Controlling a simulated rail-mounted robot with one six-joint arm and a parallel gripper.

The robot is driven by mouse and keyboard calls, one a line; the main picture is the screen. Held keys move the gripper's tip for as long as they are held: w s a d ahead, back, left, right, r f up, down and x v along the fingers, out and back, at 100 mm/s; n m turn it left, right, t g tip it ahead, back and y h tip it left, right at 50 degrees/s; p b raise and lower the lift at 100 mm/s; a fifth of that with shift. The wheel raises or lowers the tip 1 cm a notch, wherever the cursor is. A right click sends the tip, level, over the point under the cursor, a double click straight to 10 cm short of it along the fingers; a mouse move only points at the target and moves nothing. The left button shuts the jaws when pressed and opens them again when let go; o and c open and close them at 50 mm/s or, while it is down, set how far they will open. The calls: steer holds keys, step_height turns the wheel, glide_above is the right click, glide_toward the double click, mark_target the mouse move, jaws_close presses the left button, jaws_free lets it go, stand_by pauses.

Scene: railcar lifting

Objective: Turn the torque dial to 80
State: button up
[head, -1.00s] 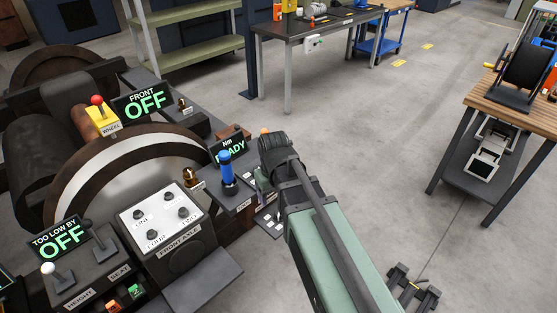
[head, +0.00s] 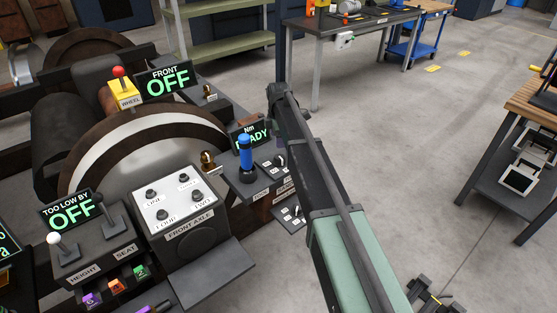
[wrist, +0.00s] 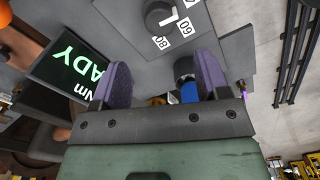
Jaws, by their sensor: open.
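The torque dial (wrist: 158,14) is a dark round knob on a grey panel at the top of the wrist view. White labels reading 80 (wrist: 161,43) and 60 (wrist: 186,26) lie beside it; its pointer setting cannot be read. My gripper (wrist: 163,70) is open, its two purple fingers apart and holding nothing. The dial lies beyond the fingertips, apart from them. The "Nm READY" display (wrist: 72,65) is left of the fingers; it also shows in the head view (head: 250,133).
A blue-handled lever (head: 246,158) stands near the dial panel; its blue part (wrist: 189,92) shows between the fingers in the wrist view. The FRONT AXLE box (head: 176,200) and a brass toggle (head: 208,160) are to the left. Open floor lies to the right.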

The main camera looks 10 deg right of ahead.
mark_target(279, 156)
step_height(279, 156, down, 10)
steer(key=b, duration=0.9)
steer(key=shift+r, duration=0.1)
steer(key=shift+c, duration=0.3)
steer(key=c, duration=0.9)
